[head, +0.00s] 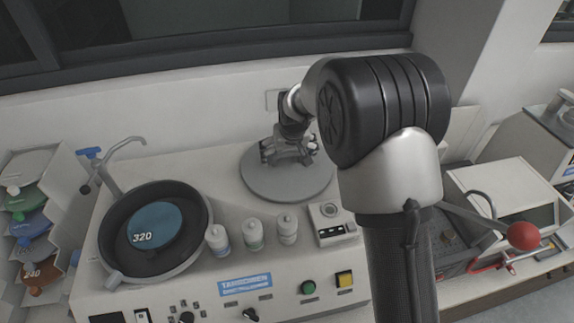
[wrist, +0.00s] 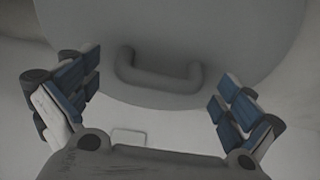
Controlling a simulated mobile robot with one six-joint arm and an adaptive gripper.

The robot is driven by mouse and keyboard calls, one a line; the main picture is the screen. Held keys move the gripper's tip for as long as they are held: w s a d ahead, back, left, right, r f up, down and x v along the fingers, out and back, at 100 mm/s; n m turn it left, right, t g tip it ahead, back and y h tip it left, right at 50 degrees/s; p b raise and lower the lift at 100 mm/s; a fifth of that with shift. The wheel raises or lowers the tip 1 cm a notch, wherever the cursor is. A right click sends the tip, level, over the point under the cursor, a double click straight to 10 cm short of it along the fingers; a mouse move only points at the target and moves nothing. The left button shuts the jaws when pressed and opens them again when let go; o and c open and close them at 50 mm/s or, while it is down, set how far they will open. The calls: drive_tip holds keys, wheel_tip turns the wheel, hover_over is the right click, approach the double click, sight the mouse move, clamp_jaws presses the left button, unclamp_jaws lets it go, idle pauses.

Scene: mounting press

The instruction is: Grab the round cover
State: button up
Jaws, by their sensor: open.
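The round cover (head: 262,183) is a flat grey disc lying on the white machine top, behind the small bottles in the head view. It fills the upper part of the wrist view (wrist: 210,30), where its grey U-shaped handle (wrist: 160,83) shows. My gripper (head: 289,156) is over the middle of the cover. In the wrist view my gripper (wrist: 157,92) is open, with one blue-padded finger on each side of the handle and gaps between. In the head view my gripper hides the handle and part of the cover.
A black bowl (head: 108,240) with a blue 320 disc (head: 154,226) and a tap (head: 110,165) are at left. Several white bottles (head: 253,235) and a small box (head: 333,222) stand in front of the cover. A red-knobbed lever (head: 523,236) is at right. The wall is close behind.

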drive_tip(key=shift+c, duration=0.2)
drive_tip(key=c, duration=1.7)
drive_tip(key=shift+r, duration=0.1)
